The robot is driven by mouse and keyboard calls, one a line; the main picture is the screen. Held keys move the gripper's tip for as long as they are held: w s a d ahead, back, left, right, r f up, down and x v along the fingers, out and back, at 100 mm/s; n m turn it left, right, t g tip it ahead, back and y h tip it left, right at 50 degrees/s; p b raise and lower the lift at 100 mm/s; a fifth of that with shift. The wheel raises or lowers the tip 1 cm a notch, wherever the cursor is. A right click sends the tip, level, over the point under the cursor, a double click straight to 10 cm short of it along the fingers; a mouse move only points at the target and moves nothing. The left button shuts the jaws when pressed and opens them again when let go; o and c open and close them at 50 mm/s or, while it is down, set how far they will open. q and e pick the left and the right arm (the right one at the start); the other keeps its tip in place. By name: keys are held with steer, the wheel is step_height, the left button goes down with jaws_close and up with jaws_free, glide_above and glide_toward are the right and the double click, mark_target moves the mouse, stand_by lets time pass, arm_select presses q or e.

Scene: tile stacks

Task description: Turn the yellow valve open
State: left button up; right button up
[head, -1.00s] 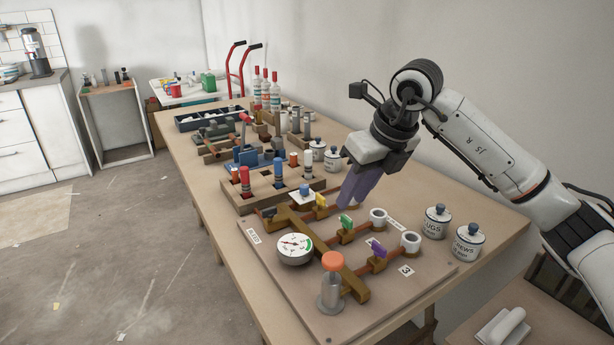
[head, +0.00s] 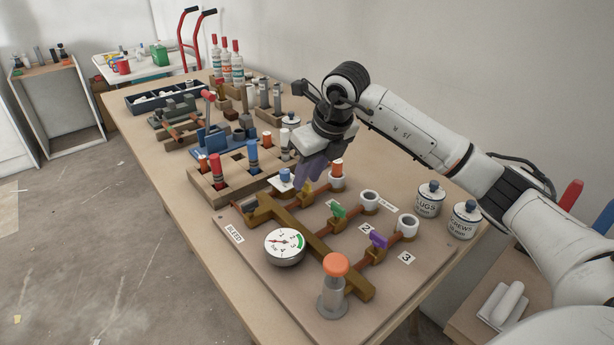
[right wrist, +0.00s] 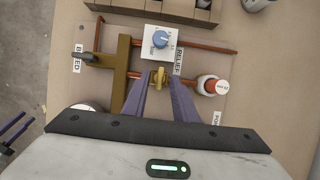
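The yellow valve (right wrist: 158,78) sits on a copper pipe of the board, between the brown manifold (right wrist: 121,75) and a white socket with an orange-topped plug (right wrist: 212,85). Its handle appears crosswise to the pipe. My right gripper (right wrist: 158,82) has its purple fingers on either side of the handle, with small gaps visible, so it looks open around it. In the head view my right gripper (head: 304,184) hides most of the yellow valve. My left gripper (right wrist: 16,130) shows only at the left edge of the right wrist view, its fingers apart, away from the board.
The green valve (head: 338,211) and purple valve (head: 377,240) stand nearby on the same board. A gauge (head: 285,246), an orange-topped cylinder (head: 334,287) and a blue relief knob (right wrist: 161,39) are also close. White jars (head: 428,200) stand right of the board.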

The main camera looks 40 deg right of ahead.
steer(key=shift+w+f, duration=0.2)
steer(key=shift+f, duration=0.25)
jaws_close()
arm_select(q)
steer(key=shift+w+r, duration=0.2)
steer(key=shift+w, duration=0.25)
